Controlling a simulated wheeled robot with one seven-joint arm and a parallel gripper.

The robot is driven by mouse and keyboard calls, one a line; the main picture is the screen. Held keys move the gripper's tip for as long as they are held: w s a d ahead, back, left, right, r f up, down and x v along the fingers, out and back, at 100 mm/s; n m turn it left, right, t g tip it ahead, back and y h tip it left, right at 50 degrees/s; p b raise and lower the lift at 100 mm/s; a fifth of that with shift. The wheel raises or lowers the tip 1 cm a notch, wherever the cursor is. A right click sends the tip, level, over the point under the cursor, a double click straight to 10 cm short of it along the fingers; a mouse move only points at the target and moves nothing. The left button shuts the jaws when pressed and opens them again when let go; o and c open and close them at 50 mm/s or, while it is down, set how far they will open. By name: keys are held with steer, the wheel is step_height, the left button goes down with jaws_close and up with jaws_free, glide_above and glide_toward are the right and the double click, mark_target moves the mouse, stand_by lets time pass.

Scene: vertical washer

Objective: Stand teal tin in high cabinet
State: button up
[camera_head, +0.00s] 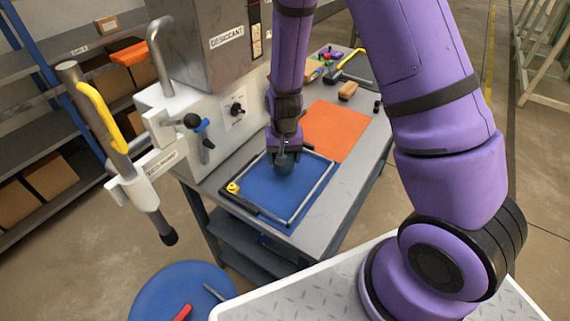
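A small dark teal tin (284,168) shows on or just above the blue mat inside a metal frame on the workbench. My gripper (283,156) points down directly over it, its fingertips at the tin's top. The fingers are too small and partly hidden to tell whether they are shut on the tin or open around it.
A white machine housing (170,122) with knobs and a yellow-handled lever (100,115) is left of the bench. A yellow piece (233,187) lies at the frame's left corner. The orange mat (336,128) is clear. Tools lie at the bench's far end. A blue round stool (160,290) stands in front.

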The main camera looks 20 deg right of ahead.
steer(key=shift+d+f, duration=0.15)
steer(key=shift+f, duration=1.65)
steer(key=shift+f, duration=0.1)
steer(key=o, duration=1)
steer(key=shift+o, duration=0.2)
